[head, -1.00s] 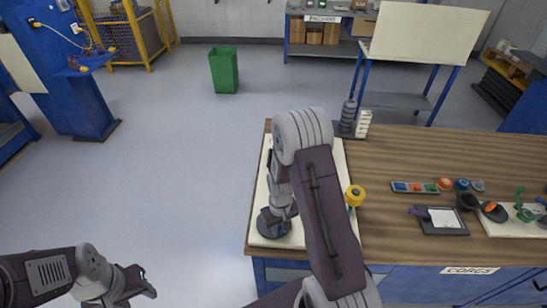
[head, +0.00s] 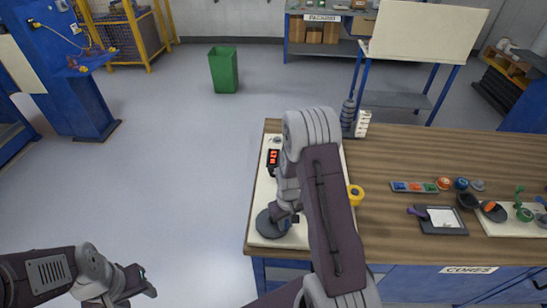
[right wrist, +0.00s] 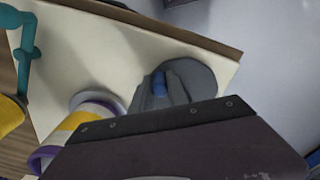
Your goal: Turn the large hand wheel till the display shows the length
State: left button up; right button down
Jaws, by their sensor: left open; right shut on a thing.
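The large hand wheel (head: 267,226) is a dark grey disc lying flat on the near left of the white board (head: 258,190). My right gripper (head: 287,216) is over the wheel's right side. In the right wrist view the wheel (right wrist: 203,76) shows beyond the grey fingers, which are shut on its blue handle (right wrist: 160,82). The display (head: 273,158) is a small dark box with red digits, too small for me to read surely. My left gripper (head: 142,282) is open and empty, off the bench over the floor.
A tablet (head: 442,219) and coloured buttons lie farther right.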

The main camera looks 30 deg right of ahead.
jog(key=shift+w+d, duration=0.55)
jog(key=shift+w, duration=0.1)
jog(key=shift+w+d, duration=0.1)
jog(key=shift+d, duration=0.1)
jog(key=shift+w+f, duration=0.1)
jog(key=shift+w+d, duration=0.3)
jog(key=shift+w, duration=0.65)
jog(key=shift+w+d, duration=0.15)
jog(key=shift+w, duration=0.9)
